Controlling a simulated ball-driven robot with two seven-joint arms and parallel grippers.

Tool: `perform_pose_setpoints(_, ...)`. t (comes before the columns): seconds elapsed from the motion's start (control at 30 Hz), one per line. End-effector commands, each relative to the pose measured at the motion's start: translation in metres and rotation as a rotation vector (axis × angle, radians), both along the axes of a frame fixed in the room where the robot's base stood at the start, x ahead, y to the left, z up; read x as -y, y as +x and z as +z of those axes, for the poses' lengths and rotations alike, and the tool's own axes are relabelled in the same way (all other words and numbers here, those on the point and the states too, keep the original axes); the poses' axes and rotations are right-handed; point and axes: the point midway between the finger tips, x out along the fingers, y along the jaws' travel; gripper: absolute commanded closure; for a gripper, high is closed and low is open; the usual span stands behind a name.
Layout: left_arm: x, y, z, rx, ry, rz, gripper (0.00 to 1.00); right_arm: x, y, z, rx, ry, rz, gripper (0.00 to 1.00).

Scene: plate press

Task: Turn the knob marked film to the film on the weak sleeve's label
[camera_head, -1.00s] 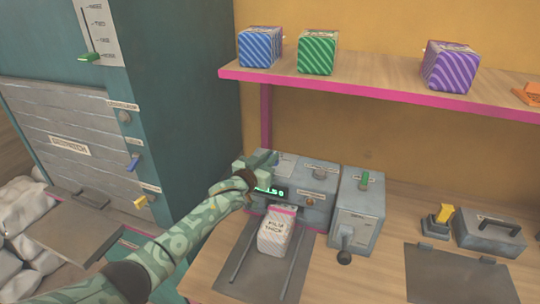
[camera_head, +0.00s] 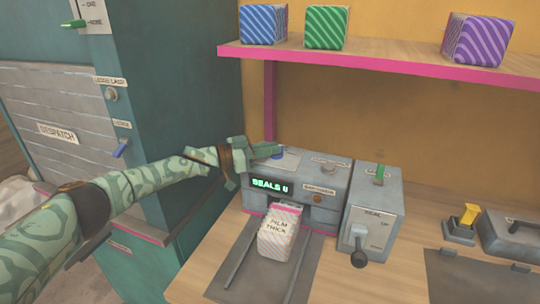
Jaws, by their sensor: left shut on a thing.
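My left gripper (camera_head: 266,150) is shut on a blue knob (camera_head: 278,153) on top of the grey press (camera_head: 310,178). The fingers partly hide the knob and the pale plate under it, so I cannot read its marking or its pointer setting. The weak sleeve (camera_head: 281,235) is a pale striped packet with a pink top band. It lies on the rails in front of the press, and its label reads "FILM THICK". A green display (camera_head: 270,184) on the press front reads "SEALS U". My right gripper is not in view.
A grey lever box (camera_head: 372,215) stands right of the press, with a green knob on top and a lever in front. A pink-edged shelf (camera_head: 400,68) above holds blue, green and purple boxes. A teal cabinet (camera_head: 180,80) stands left.

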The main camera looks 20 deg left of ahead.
Motion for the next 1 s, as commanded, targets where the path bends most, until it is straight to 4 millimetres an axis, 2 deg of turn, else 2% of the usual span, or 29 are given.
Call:
perform_pose_setpoints(0.47, -0.001, 0.001, 0.003, 0.004, -0.001, -0.010, 1.00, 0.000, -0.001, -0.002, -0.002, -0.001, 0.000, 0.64)
perform_pose_setpoints(0.5, -0.001, 0.001, 0.003, 0.004, -0.001, -0.010, 0.80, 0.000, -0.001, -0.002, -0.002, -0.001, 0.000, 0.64)
perform_pose_setpoints(0.57, -0.001, 0.001, 0.003, 0.004, -0.001, -0.010, 0.66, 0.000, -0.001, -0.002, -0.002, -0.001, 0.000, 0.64)
perform_pose_setpoints(0.87, 0.000, 0.001, 0.003, 0.004, 0.000, -0.012, 0.66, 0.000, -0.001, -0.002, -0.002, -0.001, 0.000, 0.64)
perform_pose_setpoints(1.0, -0.001, 0.001, 0.021, 0.006, -0.001, -0.011, 0.66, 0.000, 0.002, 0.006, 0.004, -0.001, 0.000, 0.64)
